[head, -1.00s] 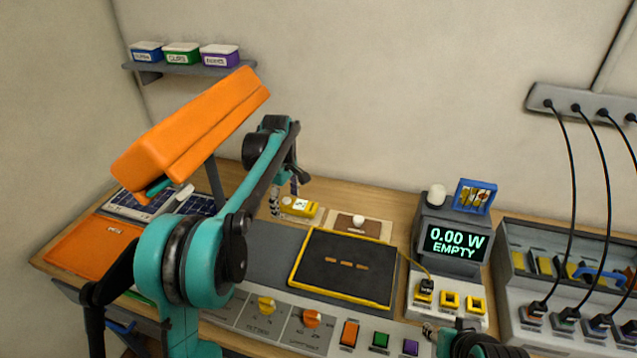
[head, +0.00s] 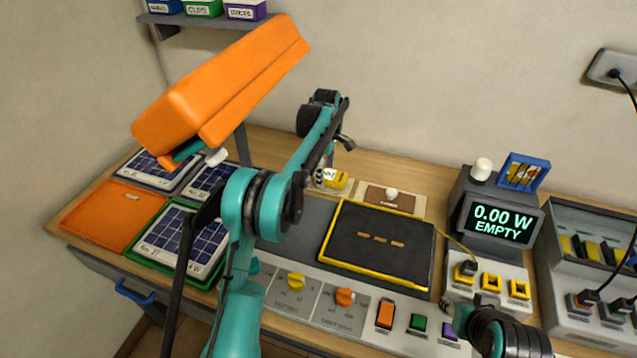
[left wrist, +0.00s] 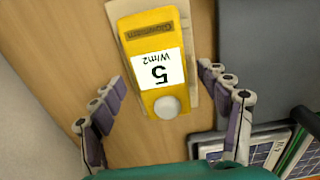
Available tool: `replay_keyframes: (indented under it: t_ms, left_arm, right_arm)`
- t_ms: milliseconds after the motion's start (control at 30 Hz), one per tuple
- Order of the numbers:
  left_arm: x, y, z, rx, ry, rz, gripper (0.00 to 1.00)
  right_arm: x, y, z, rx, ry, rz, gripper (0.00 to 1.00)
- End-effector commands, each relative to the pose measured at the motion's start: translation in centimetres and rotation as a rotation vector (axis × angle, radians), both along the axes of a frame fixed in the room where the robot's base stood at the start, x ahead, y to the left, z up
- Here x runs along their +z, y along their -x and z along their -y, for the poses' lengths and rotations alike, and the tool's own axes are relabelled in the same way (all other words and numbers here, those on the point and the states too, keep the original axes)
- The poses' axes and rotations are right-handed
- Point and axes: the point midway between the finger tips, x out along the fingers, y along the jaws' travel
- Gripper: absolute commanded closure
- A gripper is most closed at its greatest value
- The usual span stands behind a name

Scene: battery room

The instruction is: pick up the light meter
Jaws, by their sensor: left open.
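The light meter (head: 339,181) is a small yellow device at the back of the bench, partly hidden by my left gripper in the head view. In the left wrist view the light meter (left wrist: 152,22) lies on a pale tan pad, with a white display reading 5 W/m2 upside down and a round pale sensor. My left gripper (head: 326,172) is open above the meter. Its fingers (left wrist: 163,88) stand apart on either side of the meter's sensor end, not visibly touching it. My right gripper (head: 448,306) is at the lower right, small and partly hidden; its jaws are unclear.
A black yellow-edged mat (head: 375,250) lies right of the meter. A brown board with a white knob (head: 391,194) is close beside it. An orange lamp (head: 220,85) overhangs the left side, above solar panels (head: 184,238).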

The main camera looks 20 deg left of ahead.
Motion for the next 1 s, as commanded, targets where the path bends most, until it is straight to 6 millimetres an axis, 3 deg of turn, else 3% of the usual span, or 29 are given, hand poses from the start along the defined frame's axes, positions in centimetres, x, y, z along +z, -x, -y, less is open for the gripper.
replay_keyframes:
  t_ms: [33, 267, 400, 500, 833, 1000]
  left_arm:
    - [-0.7, -0.1, 0.3, -0.001, 0.0, 0.0, 0.24]
    - [-0.6, -0.1, 0.4, 0.0, 0.0, 0.0, 0.24]
    - [-0.5, -0.1, 0.4, 0.0, 0.0, 0.0, 0.61]
    - [-0.6, -0.1, 0.4, 0.0, 0.0, 0.0, 0.83]
    - [-0.3, -0.1, 0.4, -0.001, 0.0, 0.0, 0.83]
    - [1.2, -0.1, 0.4, -0.001, 0.0, 0.0, 0.83]
  right_arm:
    - [-0.6, 0.0, 0.0, 0.0, 0.0, 0.0, 0.6]
    - [-0.4, 0.0, 0.0, 0.0, 0.0, 0.0, 0.6]
    - [-0.4, 0.0, 0.0, 0.0, 0.0, 0.0, 0.6]
    - [-0.4, 0.0, 0.0, 0.0, 0.0, 0.0, 0.6]
    - [-0.3, 0.0, 0.0, 0.0, 0.0, 0.0, 0.6]
    - [0.6, 0.0, 0.0, 0.0, 0.0, 0.0, 0.6]
